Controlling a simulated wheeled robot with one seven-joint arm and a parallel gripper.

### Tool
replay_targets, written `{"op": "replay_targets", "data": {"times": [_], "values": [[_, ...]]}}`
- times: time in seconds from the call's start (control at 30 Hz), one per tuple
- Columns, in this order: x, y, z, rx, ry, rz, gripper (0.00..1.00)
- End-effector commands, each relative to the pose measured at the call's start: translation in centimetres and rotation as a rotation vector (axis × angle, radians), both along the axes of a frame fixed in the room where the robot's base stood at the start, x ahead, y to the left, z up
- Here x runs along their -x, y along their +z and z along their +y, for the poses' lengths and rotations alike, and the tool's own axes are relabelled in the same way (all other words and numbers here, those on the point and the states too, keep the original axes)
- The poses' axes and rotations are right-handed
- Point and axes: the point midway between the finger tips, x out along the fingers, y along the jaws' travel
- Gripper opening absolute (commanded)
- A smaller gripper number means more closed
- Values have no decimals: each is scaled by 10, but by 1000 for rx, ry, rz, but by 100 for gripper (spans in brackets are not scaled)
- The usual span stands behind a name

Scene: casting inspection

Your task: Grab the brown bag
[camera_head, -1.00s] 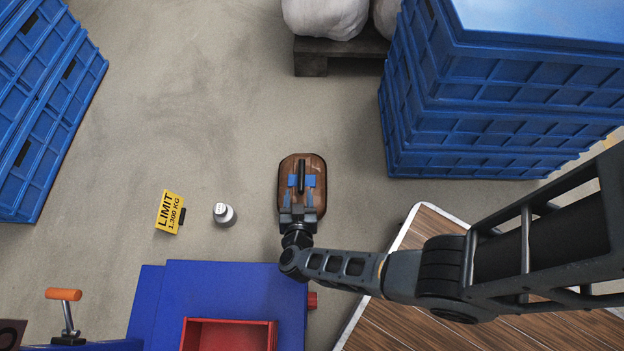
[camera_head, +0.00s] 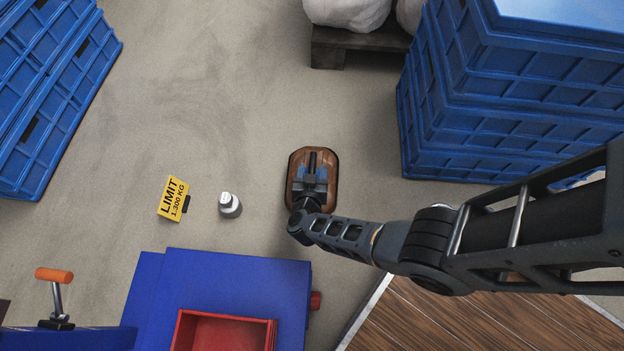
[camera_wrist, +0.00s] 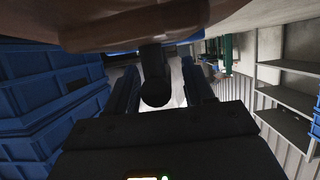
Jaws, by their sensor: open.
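The brown bag (camera_head: 326,197) stands on the floor near the middle of the head view, seen from above, with a dark handle (camera_head: 313,160) along its top. My gripper (camera_head: 314,177) is over the bag, its jaws open at the handle. In the wrist view the bag's brown side (camera_wrist: 100,22) fills the top edge. The dark handle (camera_wrist: 154,80) shows between the two open fingers, apart from both as far as I can see. The gripper hides part of the bag's top.
A small grey-white bottle (camera_head: 230,204) and a yellow limit sign (camera_head: 173,197) stand left of the bag. A blue platform with a red tray (camera_head: 225,318) is below. Blue crates (camera_head: 480,150) rise to the right, beside a wooden tabletop (camera_head: 440,325).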

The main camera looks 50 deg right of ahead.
Motion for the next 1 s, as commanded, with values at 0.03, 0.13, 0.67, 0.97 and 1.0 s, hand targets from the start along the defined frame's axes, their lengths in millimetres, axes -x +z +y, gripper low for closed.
{"op": "replay_targets", "data": {"times": [0.03,0.13,0.67,0.97,1.0], "values": [[0,1,0,0,1,0,53],[0,1,0,0,1,0,49],[0,1,0,0,0,0,0],[0,1,0,0,-1,0,0],[1,1,0,0,-1,0,0]]}}
